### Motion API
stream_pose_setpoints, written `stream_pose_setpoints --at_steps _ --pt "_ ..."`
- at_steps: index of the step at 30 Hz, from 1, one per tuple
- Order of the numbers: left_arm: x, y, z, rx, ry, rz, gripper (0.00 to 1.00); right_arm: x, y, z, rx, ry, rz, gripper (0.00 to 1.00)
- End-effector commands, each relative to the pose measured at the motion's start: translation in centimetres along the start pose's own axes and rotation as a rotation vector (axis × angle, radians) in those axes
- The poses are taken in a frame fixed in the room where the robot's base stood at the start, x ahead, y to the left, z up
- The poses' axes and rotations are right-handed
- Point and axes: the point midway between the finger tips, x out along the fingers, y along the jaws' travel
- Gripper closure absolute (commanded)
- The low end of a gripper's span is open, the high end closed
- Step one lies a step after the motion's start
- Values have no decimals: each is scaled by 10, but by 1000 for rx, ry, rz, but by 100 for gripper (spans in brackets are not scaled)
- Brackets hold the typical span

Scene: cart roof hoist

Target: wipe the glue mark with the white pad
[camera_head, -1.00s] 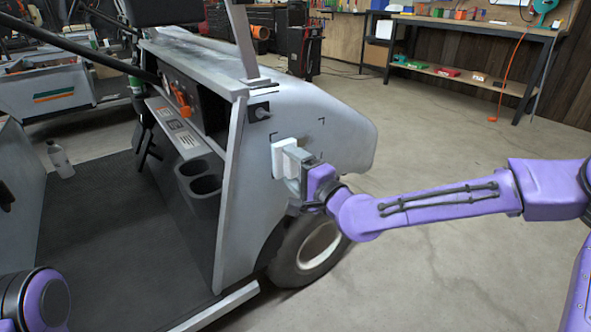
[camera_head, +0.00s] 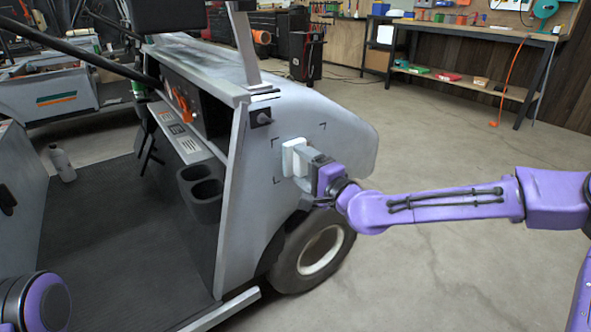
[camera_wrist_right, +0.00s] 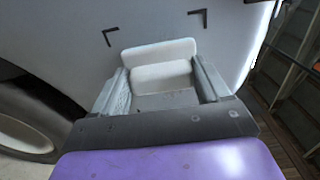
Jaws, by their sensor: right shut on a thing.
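The white pad (camera_head: 294,157) is upright against the grey front side panel of the cart (camera_head: 335,150), inside black corner marks. In the right wrist view the pad (camera_wrist_right: 160,62) stands between the two fingers, its face toward the panel; I cannot tell whether it touches. My right gripper (camera_head: 311,165) is shut on the pad's grey-white holder, and it also shows in the right wrist view (camera_wrist_right: 165,90). No glue mark shows on the visible panel; the area behind the pad is hidden. My left gripper is out of view.
Black corner marks (camera_head: 277,181) frame the patch around the pad. The front wheel (camera_head: 318,250) is below the right gripper. The dash edge and roof post (camera_head: 243,45) rise left of it. Open concrete floor (camera_head: 450,260) lies to the right, with a workbench (camera_head: 470,30) behind.

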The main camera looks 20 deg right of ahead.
Motion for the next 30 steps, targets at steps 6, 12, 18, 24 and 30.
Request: stream_pose_setpoints --at_steps 6,12,18,24,30 --pt "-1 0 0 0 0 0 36 -1 0 -10 1 0 1 49" --pt "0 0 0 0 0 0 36 1 0 -30 2 2 0 49" --pt "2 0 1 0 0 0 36 2 0 -46 0 1 0 49" --pt "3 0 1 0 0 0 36 2 0 -55 2 2 -1 49" --pt "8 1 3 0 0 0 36 1 1 -77 1 2 -2 49"
